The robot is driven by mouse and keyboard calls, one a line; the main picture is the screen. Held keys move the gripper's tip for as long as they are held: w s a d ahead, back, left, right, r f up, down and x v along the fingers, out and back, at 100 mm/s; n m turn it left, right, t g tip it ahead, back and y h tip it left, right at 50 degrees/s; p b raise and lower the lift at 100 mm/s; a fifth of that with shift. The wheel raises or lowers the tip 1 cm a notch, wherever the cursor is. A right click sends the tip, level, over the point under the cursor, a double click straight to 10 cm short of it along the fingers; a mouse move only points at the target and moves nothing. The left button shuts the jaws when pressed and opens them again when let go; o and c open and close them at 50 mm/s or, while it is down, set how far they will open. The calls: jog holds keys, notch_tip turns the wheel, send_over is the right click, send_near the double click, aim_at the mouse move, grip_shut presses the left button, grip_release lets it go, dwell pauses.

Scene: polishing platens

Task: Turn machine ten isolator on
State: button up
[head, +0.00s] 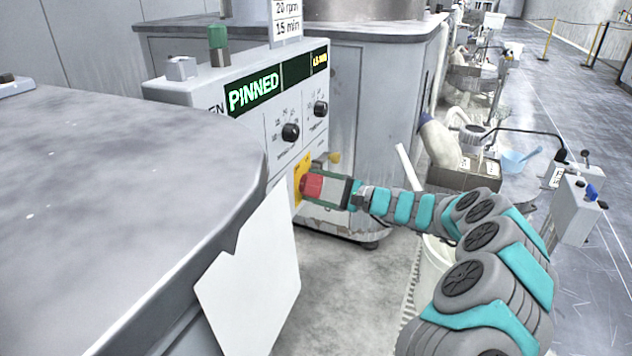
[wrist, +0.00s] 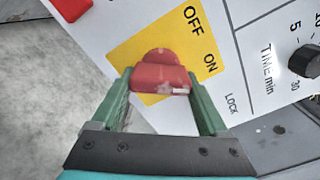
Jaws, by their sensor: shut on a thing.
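The isolator is a red rotary handle (wrist: 160,78) on a yellow plate (wrist: 130,52) marked OFF and ON, on the front of a white control panel. In the wrist view the handle lies between the two green fingers of my gripper (wrist: 163,95), and the fingers are shut on it. The handle's bar lies roughly level across the wrist picture, with ON to its right and OFF above. In the head view the red handle (head: 313,187) is at the end of my gripper (head: 325,190), against the yellow plate (head: 301,172). The panel display (head: 254,91) reads PINNED.
Black knobs (head: 290,132) sit on the panel above the isolator. A large grey round-edged table (head: 120,170) fills the left, with a white sheet (head: 255,275) hanging at its edge. A grey control box (head: 575,205) stands at the right. Open floor lies beyond it.

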jog(key=shift+m+p, duration=0.35)
jog(key=shift+m, duration=0.55)
jog(key=shift+f, duration=0.1)
jog(key=o, duration=1.2)
jog(key=shift+o, duration=0.2)
